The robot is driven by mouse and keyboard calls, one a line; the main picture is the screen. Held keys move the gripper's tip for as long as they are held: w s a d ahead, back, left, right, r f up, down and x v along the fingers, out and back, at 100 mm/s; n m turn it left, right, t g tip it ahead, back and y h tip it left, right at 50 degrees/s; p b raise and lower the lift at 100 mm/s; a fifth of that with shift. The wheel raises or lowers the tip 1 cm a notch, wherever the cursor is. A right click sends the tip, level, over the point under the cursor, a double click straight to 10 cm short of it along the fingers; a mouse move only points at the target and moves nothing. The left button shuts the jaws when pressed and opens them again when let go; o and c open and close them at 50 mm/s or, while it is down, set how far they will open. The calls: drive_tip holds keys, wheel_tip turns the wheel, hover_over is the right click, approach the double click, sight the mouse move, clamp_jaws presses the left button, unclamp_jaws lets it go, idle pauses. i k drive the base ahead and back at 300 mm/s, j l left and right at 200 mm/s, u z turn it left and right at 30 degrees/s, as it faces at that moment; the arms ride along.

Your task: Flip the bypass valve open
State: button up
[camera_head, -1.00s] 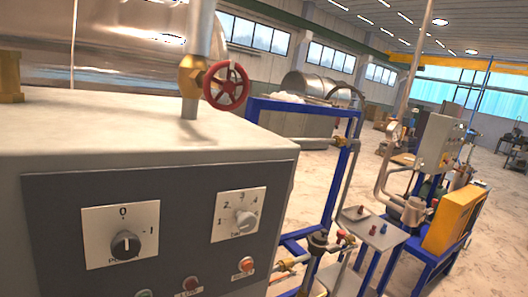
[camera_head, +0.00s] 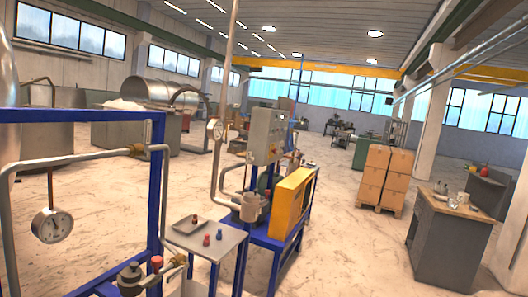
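No part of my gripper shows in this view. I cannot tell for sure which fitting is the bypass valve. On the blue pipe frame (camera_head: 157,190) at left, a grey pipe (camera_head: 80,160) carries a brass fitting (camera_head: 137,149) near the right post. Lower down, a dark round-bodied fitting (camera_head: 130,280) sits on the pipe, with a red cap (camera_head: 156,263) and a brass piece (camera_head: 178,260) beside it. No lever position can be read.
A pressure gauge (camera_head: 47,225) hangs at left. A grey side table (camera_head: 225,243) holds a tray and small red and blue pieces. Behind stands a blue stand with a yellow box (camera_head: 293,205) and a grey control cabinet (camera_head: 268,135). Open floor (camera_head: 345,250) lies right of it, before stacked cartons (camera_head: 385,175).

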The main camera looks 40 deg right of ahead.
sight(147, 124)
drive_tip(key=z, duration=0.4)
drive_tip(key=i+l, duration=0.1)
drive_tip(key=i, duration=0.45)
drive_tip(key=i+l, duration=0.1)
drive_tip(key=i, duration=0.45)
drive_tip(key=i+l+u, duration=0.1)
drive_tip(key=i, duration=0.45)
drive_tip(key=i+l, duration=0.1)
drive_tip(key=i, duration=0.45)
drive_tip(key=i+l+u, duration=0.1)
drive_tip(key=i, duration=0.5)
drive_tip(key=l, duration=0.05)
